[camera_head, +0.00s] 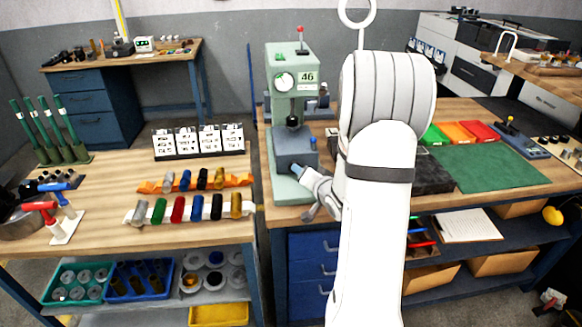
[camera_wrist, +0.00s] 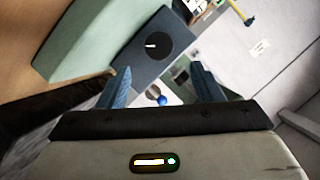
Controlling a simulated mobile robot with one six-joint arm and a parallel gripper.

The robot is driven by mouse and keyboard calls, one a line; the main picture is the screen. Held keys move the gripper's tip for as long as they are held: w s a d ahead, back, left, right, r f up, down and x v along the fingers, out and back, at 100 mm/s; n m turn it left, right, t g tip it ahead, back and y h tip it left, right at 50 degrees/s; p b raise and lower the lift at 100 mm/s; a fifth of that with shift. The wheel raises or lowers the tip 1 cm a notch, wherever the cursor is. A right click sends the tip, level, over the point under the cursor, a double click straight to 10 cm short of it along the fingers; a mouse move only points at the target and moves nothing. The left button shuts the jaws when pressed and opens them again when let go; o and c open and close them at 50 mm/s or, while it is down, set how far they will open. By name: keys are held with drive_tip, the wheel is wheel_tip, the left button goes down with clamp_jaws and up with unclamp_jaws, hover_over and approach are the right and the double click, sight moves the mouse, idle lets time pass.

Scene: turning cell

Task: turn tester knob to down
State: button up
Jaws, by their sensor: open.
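The tester (camera_head: 292,58) is a pale green machine with a round white gauge and a "46" plate, at the middle of the head view. Its dark blue-grey block (camera_head: 292,146) sits low on the green body. In the wrist view, the knob (camera_wrist: 161,40) is a round black disc with a short white mark, on the face of the block (camera_wrist: 128,62). The mark lies roughly sideways in that picture. The knob shows beyond the fingertips; I cannot see contact. In the head view, my gripper (camera_head: 300,176) is at the block's front and the knob cannot be made out.
A blue ball-ended part (camera_wrist: 161,99) shows between my fingers. Left of the tester, a rack of coloured cylinders (camera_head: 190,208) and a card stand (camera_head: 198,140) stand on the bench. A green mat (camera_head: 490,168) lies on the right bench.

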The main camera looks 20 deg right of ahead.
drive_tip(key=shift+w+d+f+y, duration=0.15)
drive_tip(key=shift+w+f+y, duration=0.15)
drive_tip(key=shift+f, duration=0.05)
drive_tip(key=p+x, duration=0.1)
drive_tip(key=x, duration=0.6)
drive_tip(key=shift+w+r+p, duration=0.1)
drive_tip(key=shift+w+p, duration=0.05)
drive_tip(key=shift+p, duration=0.25)
drive_tip(key=c, duration=0.9)
drive_tip(key=shift+c, duration=0.2)
